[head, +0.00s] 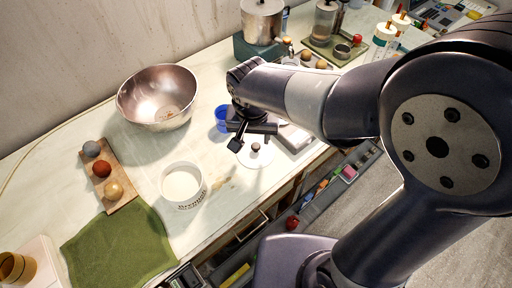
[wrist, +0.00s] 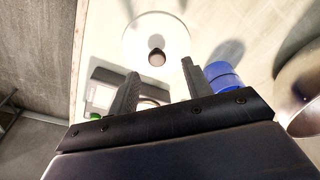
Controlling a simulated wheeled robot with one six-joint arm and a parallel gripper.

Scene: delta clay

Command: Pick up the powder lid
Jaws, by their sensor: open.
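The powder lid (head: 262,158) is a pale round disc with a small dark knob in its middle. It lies flat on the worktop near the front edge. In the wrist view the lid (wrist: 140,33) shows whole, with its knob just beyond and between the fingertips. My gripper (head: 252,137) is open and empty, above the lid and partly covering it in the head view. In the wrist view my gripper (wrist: 160,69) has its two fingers spread apart with nothing between them. A white tub (head: 182,184) with pale contents stands left of the lid.
A blue cup (head: 221,118) stands close behind my gripper, and also shows in the wrist view (wrist: 223,76). A scale-like device (head: 294,137) sits right of the lid. A metal bowl (head: 158,97) stands farther back left. A green cloth (head: 120,248) lies at front left.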

